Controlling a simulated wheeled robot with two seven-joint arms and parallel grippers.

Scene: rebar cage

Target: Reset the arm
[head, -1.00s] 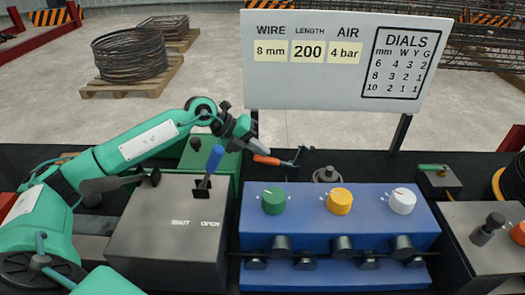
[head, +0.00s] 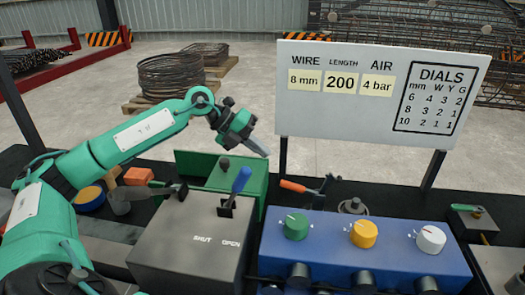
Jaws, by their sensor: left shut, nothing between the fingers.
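My left arm comes in from the left, and its gripper (head: 256,146) hangs in the air above the green box, behind the lever box. Its fingers are shut and empty. It touches nothing that I can see. The grey lever box (head: 190,240) marked SHUT and OPEN stands below it, with a blue-handled lever (head: 238,185) standing up on its right part. My right gripper is not in view.
A green box (head: 262,185) stands behind the lever box. The blue panel (head: 360,262) carries green, yellow and white dials. An orange-handled tool (head: 295,186) lies behind it. A sign board (head: 375,100) stands at the back. Wire coils sit on a pallet.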

